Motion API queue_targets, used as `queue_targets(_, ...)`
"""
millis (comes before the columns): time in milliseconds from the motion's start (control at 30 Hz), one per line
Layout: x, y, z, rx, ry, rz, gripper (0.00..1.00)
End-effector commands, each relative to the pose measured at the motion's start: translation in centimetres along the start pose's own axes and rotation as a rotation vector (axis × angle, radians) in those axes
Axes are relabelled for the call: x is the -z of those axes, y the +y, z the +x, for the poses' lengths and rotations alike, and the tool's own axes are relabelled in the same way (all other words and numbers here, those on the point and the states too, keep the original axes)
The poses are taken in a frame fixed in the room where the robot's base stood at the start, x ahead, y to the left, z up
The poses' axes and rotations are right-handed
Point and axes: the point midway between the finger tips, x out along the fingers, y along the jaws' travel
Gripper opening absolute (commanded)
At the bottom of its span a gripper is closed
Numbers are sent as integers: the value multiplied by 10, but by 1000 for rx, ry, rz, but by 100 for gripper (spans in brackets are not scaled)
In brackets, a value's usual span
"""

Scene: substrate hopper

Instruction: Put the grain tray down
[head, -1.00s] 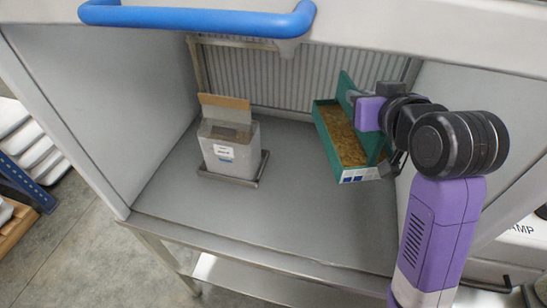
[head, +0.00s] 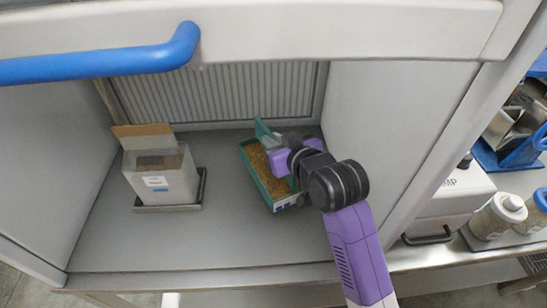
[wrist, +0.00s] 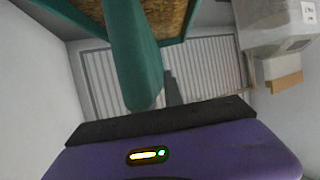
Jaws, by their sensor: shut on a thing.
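The grain tray (head: 251,167) is a green, open box with golden-brown grain in it and a white and blue label on its near end. It is at the right of the hood's work surface in the head view. My gripper (head: 284,158) is shut on the tray at its right side, with the wrist hiding part of that side. In the wrist view, the tray's green wall (wrist: 135,50) runs down to my purple gripper, with grain at the top. I cannot tell whether the tray's underside touches the surface.
A clear hopper (head: 160,178) with a white label and open brown flap stands on a metal base at the left. The grey work surface (head: 200,240) is clear in front. A blue handle (head: 100,65) crosses the hood's front. Lidded jars (head: 497,215) stand outside, right.

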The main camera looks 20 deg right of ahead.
Motion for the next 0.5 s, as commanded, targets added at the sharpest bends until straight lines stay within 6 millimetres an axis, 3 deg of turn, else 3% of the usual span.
queue_targets(500, -52, 0, 22, 0, 1, 0, 0)
